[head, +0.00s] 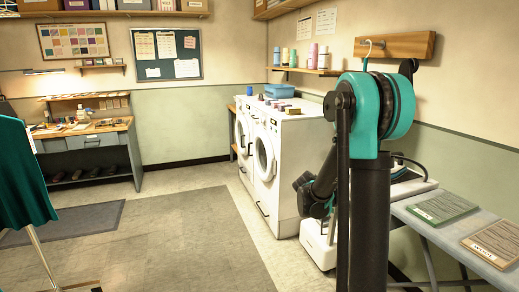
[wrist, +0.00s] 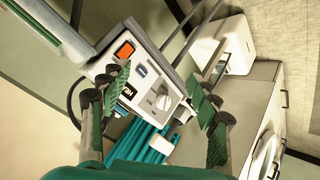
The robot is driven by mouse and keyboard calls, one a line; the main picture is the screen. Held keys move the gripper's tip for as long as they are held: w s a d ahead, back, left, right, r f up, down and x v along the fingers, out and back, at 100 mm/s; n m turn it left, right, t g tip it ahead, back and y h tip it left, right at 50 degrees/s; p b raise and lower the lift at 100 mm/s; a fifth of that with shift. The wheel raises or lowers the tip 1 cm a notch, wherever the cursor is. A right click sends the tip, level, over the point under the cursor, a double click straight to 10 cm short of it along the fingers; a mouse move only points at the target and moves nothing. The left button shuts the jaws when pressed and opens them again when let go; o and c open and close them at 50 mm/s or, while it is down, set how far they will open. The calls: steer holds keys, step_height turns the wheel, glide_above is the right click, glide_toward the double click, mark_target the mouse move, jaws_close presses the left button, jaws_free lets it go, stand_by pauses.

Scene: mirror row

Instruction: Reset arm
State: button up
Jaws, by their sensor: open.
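In the wrist view my gripper (wrist: 159,84) is open, its two green-padded fingers wide apart with nothing held between them. A white control box (wrist: 150,88) with an orange switch and a partly readable label lies behind and between the fingers. I cannot tell whether a finger touches it. In the head view my teal and black arm (head: 372,110) stands folded at the right. My gripper cannot be made out there.
White washers (head: 276,150) stand left of my arm, with small items on top. A grey table (head: 428,222) with two labelled boards (head: 442,207) is at the right. A teal garment (head: 22,175) hangs at the left edge. The floor (head: 185,235) between is clear.

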steer(key=s+a+f+n+y, duration=0.1)
steer(key=s+a+y, duration=0.2)
steer(key=s, duration=0.6)
steer(key=s+a+f+n+y, duration=0.2)
steer(key=s+a, duration=0.3)
steer(key=s, duration=0.4)
steer(key=s+a+f+n+y, duration=0.1)
steer(key=s+a+n+y, duration=0.1)
steer(key=s+a, duration=0.3)
steer(key=s+y, duration=0.1)
steer(key=s, duration=0.3)
steer(key=shift+s+f+g+y, duration=0.25)
steer(key=shift+f+g+y, duration=0.05)
